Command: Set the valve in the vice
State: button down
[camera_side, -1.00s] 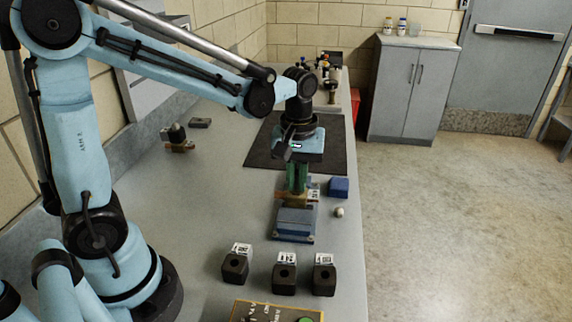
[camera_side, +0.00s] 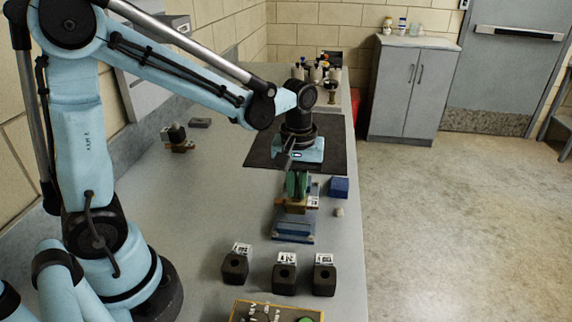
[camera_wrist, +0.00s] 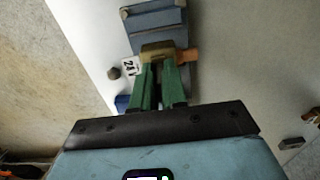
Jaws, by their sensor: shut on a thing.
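My gripper (camera_side: 297,190) has green fingers pointing down. They are shut on a brass valve (camera_side: 291,206), which has a copper-coloured end (camera_wrist: 188,56) and a white number tag (camera_wrist: 129,66). The valve also shows between the fingertips in the wrist view (camera_wrist: 157,50). The blue vice (camera_side: 293,230) stands on the bench directly below and on the near side of the valve. It also shows in the wrist view (camera_wrist: 155,22), just beyond the valve. The fingers and valve hide part of the vice, and I cannot tell whether the valve touches its jaws.
A blue block (camera_side: 339,187) and a small pale knob (camera_side: 339,212) are right of the vice. Several black blocks with tags (camera_side: 285,278) stand in front. A control box (camera_side: 262,312) is at the near edge. Another valve (camera_side: 178,140) lies at left. The bench between is clear.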

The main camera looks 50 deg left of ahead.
jog(key=shift+f, duration=0.25)
jog(key=shift+f, duration=0.3)
jog(key=shift+f, duration=0.45)
jog(key=shift+f, duration=0.3)
dwell(0.4)
jog(key=c, duration=0.7)
grip_release()
jog(key=shift+r, duration=0.15)
